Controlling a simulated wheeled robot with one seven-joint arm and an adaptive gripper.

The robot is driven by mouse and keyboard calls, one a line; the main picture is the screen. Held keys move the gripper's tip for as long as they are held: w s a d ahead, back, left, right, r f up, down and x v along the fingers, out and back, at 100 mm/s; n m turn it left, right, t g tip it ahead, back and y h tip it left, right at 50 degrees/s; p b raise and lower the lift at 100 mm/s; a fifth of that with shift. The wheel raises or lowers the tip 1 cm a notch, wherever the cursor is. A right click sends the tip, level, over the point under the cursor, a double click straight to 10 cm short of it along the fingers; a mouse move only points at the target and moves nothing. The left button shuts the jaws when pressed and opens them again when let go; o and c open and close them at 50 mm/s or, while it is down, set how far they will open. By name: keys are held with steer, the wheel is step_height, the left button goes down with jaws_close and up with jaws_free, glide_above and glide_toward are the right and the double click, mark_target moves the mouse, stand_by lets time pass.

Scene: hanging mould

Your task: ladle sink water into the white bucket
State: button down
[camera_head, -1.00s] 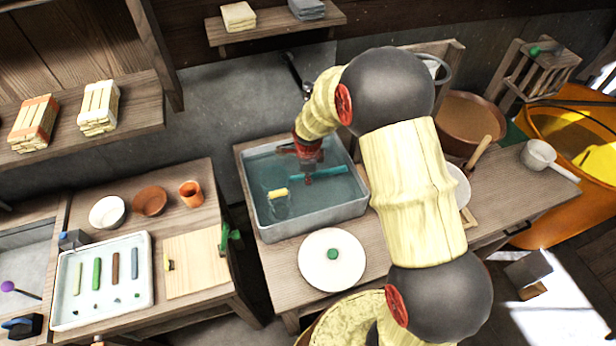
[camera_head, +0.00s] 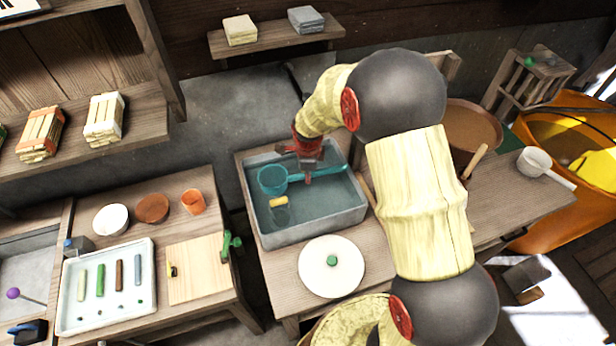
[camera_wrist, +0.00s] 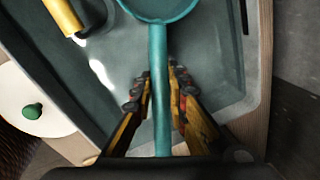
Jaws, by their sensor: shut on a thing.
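The sink is a grey rectangular basin (camera_head: 357,214) of water on the wooden bench. My gripper (camera_head: 308,180) is over it, shut on the handle of a teal ladle (camera_head: 272,181). The ladle's cup is at the left, seemingly just above the water, with a dark shape below it. In the wrist view the ladle handle (camera_wrist: 160,95) runs between the fingers (camera_wrist: 161,100), and the cup is cut off at the top. Whether it holds water I cannot tell. I cannot pick out the white bucket for certain; my arm covers part of the bench.
A small yellow piece (camera_head: 279,202) is in the basin. A white round lid (camera_head: 332,278) with a green knob lies in front. A brown tub (camera_head: 470,125), a white long-handled dipper (camera_head: 534,162) and an orange vat (camera_head: 560,205) stand at right. Small bowls and a tray (camera_head: 147,315) are at left.

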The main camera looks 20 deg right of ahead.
steer(key=shift+r+p, duration=2.1)
steer(key=shift+r, duration=2.3)
